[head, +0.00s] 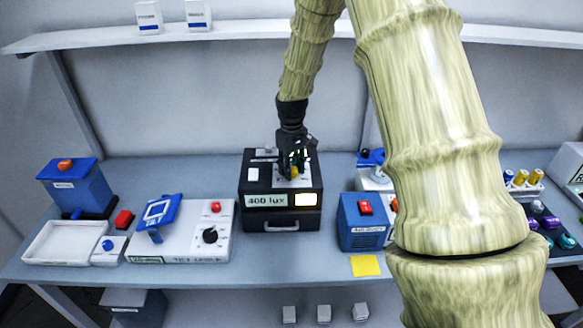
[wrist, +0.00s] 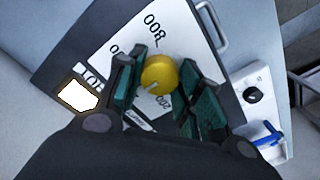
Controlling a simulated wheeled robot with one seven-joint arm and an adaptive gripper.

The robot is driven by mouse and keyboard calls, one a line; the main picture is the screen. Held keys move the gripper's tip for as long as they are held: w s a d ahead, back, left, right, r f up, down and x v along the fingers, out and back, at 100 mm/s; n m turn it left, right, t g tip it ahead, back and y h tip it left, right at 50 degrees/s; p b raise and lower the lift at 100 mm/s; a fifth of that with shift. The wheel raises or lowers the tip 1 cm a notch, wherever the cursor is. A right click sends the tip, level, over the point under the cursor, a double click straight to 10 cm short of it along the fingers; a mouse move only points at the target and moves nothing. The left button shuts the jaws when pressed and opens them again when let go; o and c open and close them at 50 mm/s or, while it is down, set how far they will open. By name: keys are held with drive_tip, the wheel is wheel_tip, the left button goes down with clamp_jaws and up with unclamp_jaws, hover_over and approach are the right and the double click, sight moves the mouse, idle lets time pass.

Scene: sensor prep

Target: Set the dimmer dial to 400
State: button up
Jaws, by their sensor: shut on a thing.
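The dimmer box (head: 281,210) is black with a white scale plate on top, and its front display (head: 268,200) reads 400 lux. The yellow dimmer dial (wrist: 159,74) sits on that plate and carries a short white mark. The numbers 800 and 200 show beside it; others are partly hidden by my fingers. My gripper (head: 295,168) points down onto the top of the box. In the wrist view my gripper (wrist: 163,78) has its green-padded fingers on either side of the dial, shut on it. In the head view the fingers mostly hide the dial.
A lit white panel (head: 305,199) is beside the display. A white console with a black knob (head: 210,236) stands left, and a blue box with a red switch (head: 364,222) stands right. A yellow note (head: 365,266) lies in front of it. My arm hides part of the right bench.

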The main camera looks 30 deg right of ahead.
sight(292, 168)
drive_tip(key=shift+w+r, duration=0.15)
drive_tip(key=o, duration=1)
drive_tip(key=shift+o, duration=0.2)
wheel_tip(292, 168, up, 12)
idle(0.4)
